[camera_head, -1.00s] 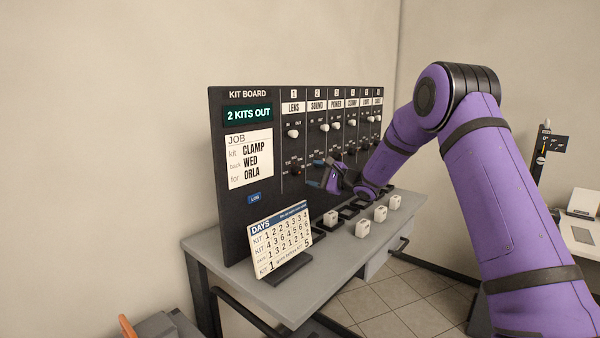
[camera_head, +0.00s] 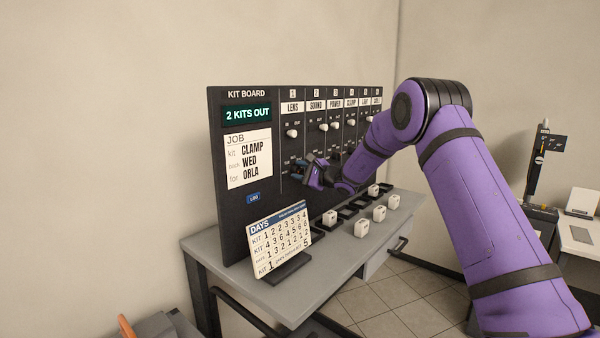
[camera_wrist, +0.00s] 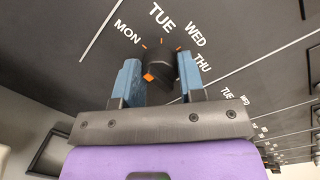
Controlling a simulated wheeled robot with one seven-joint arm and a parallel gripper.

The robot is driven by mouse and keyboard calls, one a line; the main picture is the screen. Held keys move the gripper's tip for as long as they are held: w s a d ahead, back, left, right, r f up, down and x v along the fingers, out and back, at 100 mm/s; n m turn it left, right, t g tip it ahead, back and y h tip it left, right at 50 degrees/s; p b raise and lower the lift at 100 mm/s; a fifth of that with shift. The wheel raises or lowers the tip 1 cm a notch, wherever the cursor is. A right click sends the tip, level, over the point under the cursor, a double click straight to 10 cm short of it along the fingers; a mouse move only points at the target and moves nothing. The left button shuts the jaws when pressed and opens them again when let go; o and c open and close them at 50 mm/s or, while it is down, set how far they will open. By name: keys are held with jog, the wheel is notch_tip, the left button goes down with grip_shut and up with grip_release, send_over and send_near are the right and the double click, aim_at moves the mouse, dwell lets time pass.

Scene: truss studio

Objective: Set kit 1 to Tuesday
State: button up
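The kit board (camera_head: 228,205) stands upright on the table, with a numbered column for each kit. The kit 1 column, LENS (camera_head: 293,107), is nearest the left. My gripper (camera_head: 306,168) is at the day dial low in that column. In the wrist view, a dark knob with an orange mark (camera_wrist: 160,66) sits between the two blue fingers of my gripper (camera_wrist: 157,78). The labels MON, TUE, WED and THU (camera_wrist: 195,35) fan around it. I cannot tell whether the fingers touch the knob or which label it points to. In the head view my gripper hides this knob.
A DAYS card (camera_head: 280,240) stands at the table's front left. Several white blocks (camera_head: 361,229) and dark trays lie on the grey table (camera_head: 325,262) below the board. A white toggle (camera_head: 292,133) sits above the dial. The screen (camera_head: 247,114) reads 2 KITS OUT.

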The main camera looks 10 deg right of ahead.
jog(key=shift+m, duration=0.4)
jog(key=m, duration=0.3)
jog(key=shift+d, duration=0.1)
jog(key=m+t, duration=0.1)
jog(key=m, duration=0.4)
jog(key=shift+f+m, duration=0.1)
jog(key=shift+m, duration=0.2)
dwell(0.4)
jog(key=o, duration=0.9)
jog(key=v, duration=1)
jog(key=shift+s+d+f, duration=0.1)
jog(key=shift+s+d, duration=0.15)
jog(key=shift+d, duration=0.05)
